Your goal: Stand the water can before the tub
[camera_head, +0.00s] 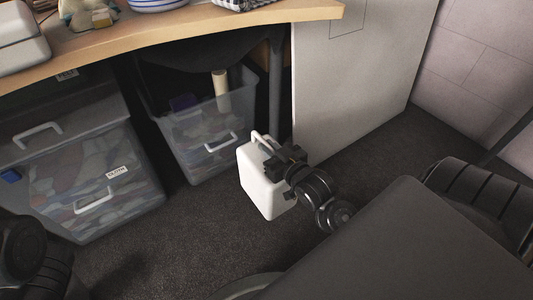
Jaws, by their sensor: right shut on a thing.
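The water can (257,188) is a white, boxy canister with a handle on top. It is upright at or just above the dark floor; I cannot tell whether it touches. My right gripper (277,165) is shut on the can near its upper right side and hides part of it. The tub (197,141) is a translucent open bin under the desk, with a white handle on its front, standing behind and left of the can. A rolled, cream thing and a dark blue thing stick up from it. Only dark links of my left arm show at the lower left; its gripper is out of view.
A lidded clear box (100,190) with cloth inside stands left of the tub. A wooden desk top (180,32) overhangs both, with a dark leg (275,95) behind the can. A pale panel (345,80) stands behind right. Dark floor (180,235) in front is clear.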

